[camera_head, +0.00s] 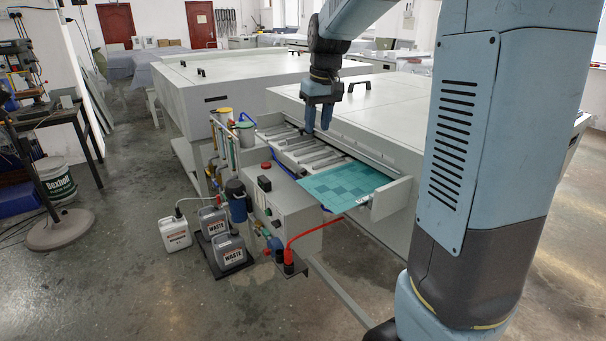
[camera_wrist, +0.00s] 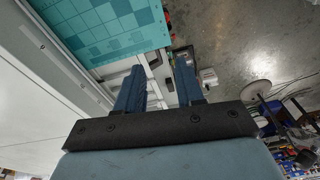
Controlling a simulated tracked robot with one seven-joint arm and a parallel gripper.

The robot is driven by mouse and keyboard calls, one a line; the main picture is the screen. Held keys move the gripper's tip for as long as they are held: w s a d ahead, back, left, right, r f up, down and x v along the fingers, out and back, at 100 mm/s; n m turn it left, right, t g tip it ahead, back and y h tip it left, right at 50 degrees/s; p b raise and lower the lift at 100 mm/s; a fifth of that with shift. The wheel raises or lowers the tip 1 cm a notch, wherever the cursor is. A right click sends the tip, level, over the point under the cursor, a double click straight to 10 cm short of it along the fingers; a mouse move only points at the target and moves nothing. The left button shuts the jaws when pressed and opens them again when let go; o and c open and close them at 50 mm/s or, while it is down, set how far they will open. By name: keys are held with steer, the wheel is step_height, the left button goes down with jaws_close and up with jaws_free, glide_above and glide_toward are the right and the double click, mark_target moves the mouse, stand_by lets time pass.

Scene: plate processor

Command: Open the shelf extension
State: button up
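The plate also shows at the top of the wrist view (camera_wrist: 110,30). Which part is the shelf extension, I cannot tell for sure. My gripper (camera_head: 317,124) points down above the rollers, left of the plate. In the wrist view its two blue fingers (camera_wrist: 160,82) stand apart with nothing between them.
A control box with a red button (camera_head: 265,166) and a red hose (camera_head: 315,232) stand at the shelf's near side. Waste canisters (camera_head: 222,240) are on the floor.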

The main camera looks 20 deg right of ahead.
steer(key=n+g, duration=0.1)
glide_above(302, 176)
step_height(302, 176, down, 7)
steer(key=shift+h, duration=0.3)
step_height(302, 176, down, 14)
steer(key=shift+f, duration=0.1)
steer(key=shift+c, duration=0.3)
jaws_close()
steer(key=shift+d, duration=0.1)
stand_by(0.8)
